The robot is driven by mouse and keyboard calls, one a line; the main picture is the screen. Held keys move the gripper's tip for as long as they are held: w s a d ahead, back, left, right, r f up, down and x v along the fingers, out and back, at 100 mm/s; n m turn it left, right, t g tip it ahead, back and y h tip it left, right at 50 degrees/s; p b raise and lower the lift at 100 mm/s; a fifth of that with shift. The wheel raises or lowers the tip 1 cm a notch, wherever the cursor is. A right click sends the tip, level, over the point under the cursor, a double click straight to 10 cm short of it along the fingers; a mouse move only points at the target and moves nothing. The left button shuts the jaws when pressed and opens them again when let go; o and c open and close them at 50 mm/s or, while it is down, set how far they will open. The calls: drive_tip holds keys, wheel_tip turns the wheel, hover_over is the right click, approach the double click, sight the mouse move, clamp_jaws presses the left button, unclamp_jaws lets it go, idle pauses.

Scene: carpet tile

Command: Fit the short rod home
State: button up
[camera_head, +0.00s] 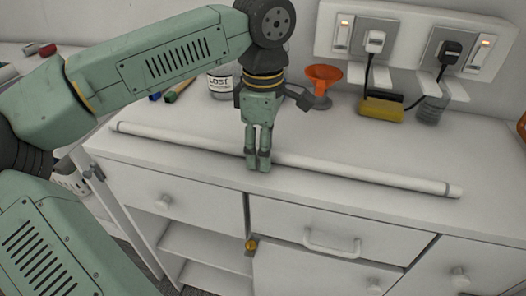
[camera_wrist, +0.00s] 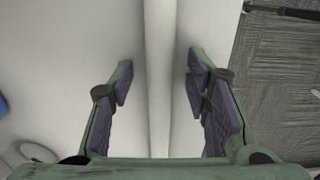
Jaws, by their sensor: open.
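One white rod (camera_head: 350,176) lies along the cabinet top near its front edge, with a grey band near each end. It looks long; I see no other rod. My gripper (camera_head: 258,164) points down over the rod left of its middle, its fingers covering a stretch of it. In the wrist view the rod (camera_wrist: 160,110) runs straight up the picture between the two parted fingers of my gripper (camera_wrist: 159,78). A gap shows on both sides, and neither finger visibly touches it. I cannot see a fitting for the rod.
The white cabinet (camera_head: 400,214) has drawers and an open shelf below. Behind stand a labelled jar (camera_head: 220,84), an orange funnel (camera_head: 322,80), a yellow block (camera_head: 381,109) and a wall socket panel (camera_head: 398,38) with plugged cables. Carpet (camera_wrist: 280,90) lies beyond the front edge.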

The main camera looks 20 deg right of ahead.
drive_tip(key=shift+c, duration=0.4)
clamp_jaws()
